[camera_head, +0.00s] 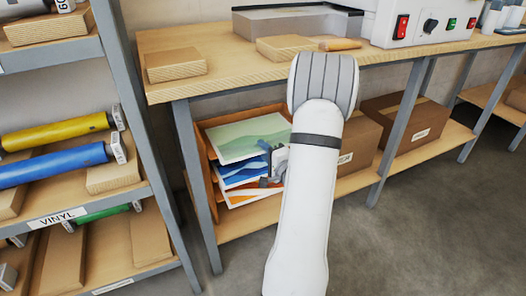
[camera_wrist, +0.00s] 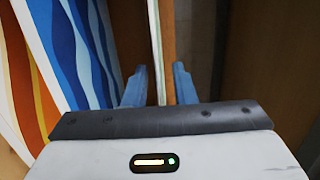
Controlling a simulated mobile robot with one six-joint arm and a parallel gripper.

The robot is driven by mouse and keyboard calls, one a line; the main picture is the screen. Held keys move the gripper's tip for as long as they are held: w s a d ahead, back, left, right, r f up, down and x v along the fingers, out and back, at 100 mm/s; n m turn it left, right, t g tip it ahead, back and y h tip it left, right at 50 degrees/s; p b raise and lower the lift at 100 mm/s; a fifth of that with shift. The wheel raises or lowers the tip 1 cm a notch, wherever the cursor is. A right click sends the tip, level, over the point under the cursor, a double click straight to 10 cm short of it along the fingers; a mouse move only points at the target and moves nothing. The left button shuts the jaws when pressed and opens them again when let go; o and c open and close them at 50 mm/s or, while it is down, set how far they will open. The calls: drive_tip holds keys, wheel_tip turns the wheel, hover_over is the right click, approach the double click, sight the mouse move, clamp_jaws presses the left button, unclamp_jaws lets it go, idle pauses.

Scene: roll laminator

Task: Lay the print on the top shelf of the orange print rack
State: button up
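The print with pale green wave bands (camera_head: 240,140) lies flat at the top of the orange print rack (camera_head: 204,165), under the workbench. My gripper (camera_head: 266,165) is at the rack's front right, beside the print's edge. In the wrist view my gripper (camera_wrist: 160,88) has its two blue-grey fingers apart. A thin pale edge (camera_wrist: 164,45), apparently that print seen edge-on, runs between them, with small gaps showing. A blue-striped print (camera_head: 240,172) and an orange print (camera_head: 250,193) are lower in the rack. My arm hides the rack's right side.
The workbench (camera_head: 220,57) is close above the rack. Cardboard boxes (camera_head: 400,125) stand right of it on the bench's lower shelf (camera_head: 350,184). A bench leg (camera_head: 196,180) is at the left, near a shelf unit with vinyl rolls (camera_head: 60,165).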

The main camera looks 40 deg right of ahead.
drive_tip(key=s+a+p, duration=0.1)
drive_tip(key=s+p, duration=0.2)
drive_tip(key=s, duration=0.9)
drive_tip(key=w+a+r+n+g+h, duration=0.1)
drive_tip(key=w+a+n+g+h, duration=0.1)
drive_tip(key=w+a+n+g, duration=0.65)
drive_tip(key=s+a+r+n+g+y, duration=0.1)
drive_tip(key=s+a+r+n+g, duration=0.1)
drive_tip(key=s+a, duration=0.3)
drive_tip(key=s+a+r+n+g+y, duration=0.1)
drive_tip(key=s+a+r+n+g, duration=0.1)
drive_tip(key=s+a+n, duration=0.3)
drive_tip(key=s+a+r+n+g+y, duration=0.1)
drive_tip(key=s+a+r+n+g, duration=0.1)
drive_tip(key=s+a, duration=0.4)
drive_tip(key=a+n+g, duration=0.1)
drive_tip(key=a+g, duration=0.1)
drive_tip(key=a, duration=0.3)
drive_tip(key=shift+a+r+y, duration=0.3)
drive_tip(key=shift+a, duration=0.1)
drive_tip(key=shift+n, duration=0.25)
